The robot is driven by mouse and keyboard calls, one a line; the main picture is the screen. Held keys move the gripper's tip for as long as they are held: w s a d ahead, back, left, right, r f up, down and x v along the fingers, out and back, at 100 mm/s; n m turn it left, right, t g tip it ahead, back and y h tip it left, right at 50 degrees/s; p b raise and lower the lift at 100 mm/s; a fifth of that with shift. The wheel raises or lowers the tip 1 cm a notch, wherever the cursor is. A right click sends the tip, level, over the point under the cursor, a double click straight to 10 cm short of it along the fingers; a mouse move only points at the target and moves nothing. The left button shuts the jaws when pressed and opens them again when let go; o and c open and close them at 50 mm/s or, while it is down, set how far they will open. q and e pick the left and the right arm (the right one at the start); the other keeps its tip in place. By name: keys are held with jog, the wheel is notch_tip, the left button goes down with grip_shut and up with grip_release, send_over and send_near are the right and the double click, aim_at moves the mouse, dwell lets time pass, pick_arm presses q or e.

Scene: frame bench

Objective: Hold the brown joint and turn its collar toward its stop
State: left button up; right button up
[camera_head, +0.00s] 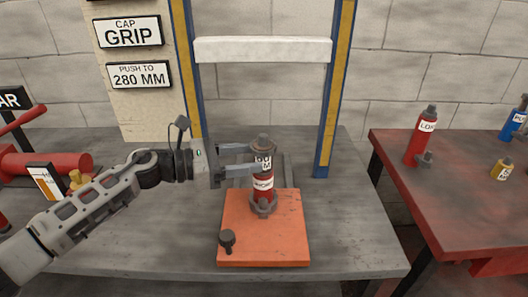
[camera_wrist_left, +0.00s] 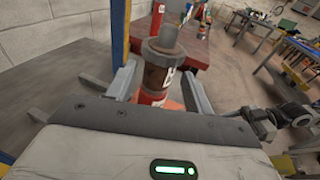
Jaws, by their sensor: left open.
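The joint (camera_head: 262,183) stands upright on an orange base plate (camera_head: 290,225). Its upper body is brown with a white label, a red band with another label is below, and a grey cap tops it. A grey lugged ring (camera_head: 263,208), seemingly the collar, sits around its foot. My left gripper (camera_head: 250,158) comes in level from the left, open, with its fingers at the upper body. In the left wrist view the fingers flank the brown body (camera_wrist_left: 155,78), with a gap visible on the right side; contact on the left is unclear. My right gripper is not visible.
A dark knob (camera_head: 227,240) stands on the plate's front left. Blue and yellow posts with a white crossbar (camera_head: 262,49) rise behind the joint. A red clamp-like object (camera_head: 45,163) is at the left. A red table (camera_head: 450,185) at the right holds labelled bottles. The bench's front right is clear.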

aim_at(258, 157)
pick_arm(q)
jog(key=shift+b+x, duration=0.4)
jog(key=shift+x, duration=1.15)
jog(key=shift+f, duration=0.1)
jog(key=shift+c, duration=0.3)
jog(key=c, duration=0.5)
